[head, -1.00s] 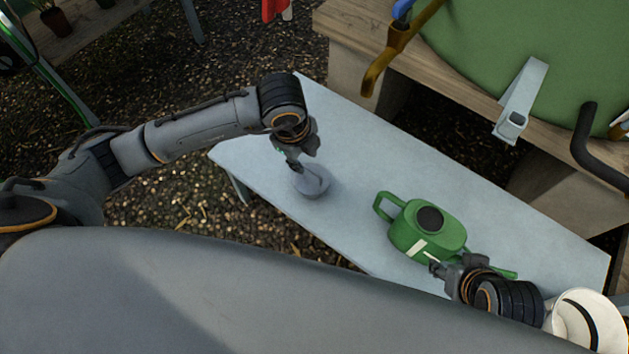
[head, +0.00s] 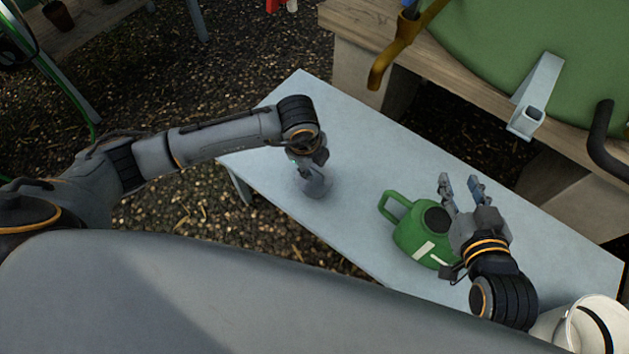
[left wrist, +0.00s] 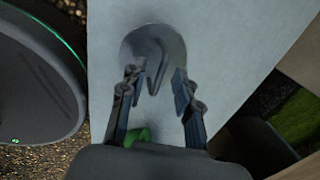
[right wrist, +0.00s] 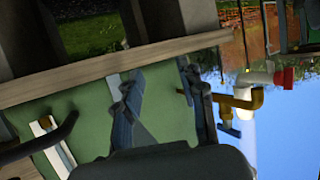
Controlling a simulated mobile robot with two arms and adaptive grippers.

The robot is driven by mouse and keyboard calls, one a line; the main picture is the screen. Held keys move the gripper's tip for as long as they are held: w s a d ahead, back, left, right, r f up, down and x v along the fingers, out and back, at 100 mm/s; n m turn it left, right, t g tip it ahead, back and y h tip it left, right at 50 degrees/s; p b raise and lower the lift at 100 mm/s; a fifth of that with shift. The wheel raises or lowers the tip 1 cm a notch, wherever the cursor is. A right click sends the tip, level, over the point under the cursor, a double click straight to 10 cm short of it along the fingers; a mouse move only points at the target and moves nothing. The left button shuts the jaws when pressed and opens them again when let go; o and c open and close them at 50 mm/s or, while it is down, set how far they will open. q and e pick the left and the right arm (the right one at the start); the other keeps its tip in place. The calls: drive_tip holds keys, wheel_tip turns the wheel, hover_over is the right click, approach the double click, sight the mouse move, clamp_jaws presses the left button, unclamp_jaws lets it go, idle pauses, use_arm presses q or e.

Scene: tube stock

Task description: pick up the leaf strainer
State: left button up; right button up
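The leaf strainer looks like a small grey round piece (head: 319,186) on the pale table (head: 370,160), mostly under my left gripper (head: 309,172) in the head view. In the left wrist view it is a grey disc (left wrist: 172,38) with a raised strip that reaches back between the fingers. My left gripper (left wrist: 156,74) is open there, one finger on each side of the strip; I see no clear contact. My right gripper (head: 460,182) is open and empty, in front of the green can's right side. It also shows open in the right wrist view (right wrist: 160,75).
A green watering can (head: 405,235) stands on the table, partly hidden by my right gripper. A white bucket (head: 560,328) is at the lower right. The table around the strainer is clear.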

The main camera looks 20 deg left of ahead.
use_arm(q)
drive_tip(key=shift+w+f, duration=0.15)
drive_tip(key=shift+f, duration=0.7)
use_arm(e)
drive_tip(key=shift+w+a+r+t, duration=0.15)
drive_tip(key=shift+w+r+t, duration=0.2)
drive_tip(key=shift+r, duration=0.25)
drive_tip(key=shift+w+a+r+t, duration=0.2)
drive_tip(key=shift+r+t, duration=0.15)
drive_tip(key=shift+r, duration=0.2)
use_arm(q)
drive_tip(key=shift+c, duration=0.4)
clamp_jaws()
drive_tip(key=shift+r, duration=0.15)
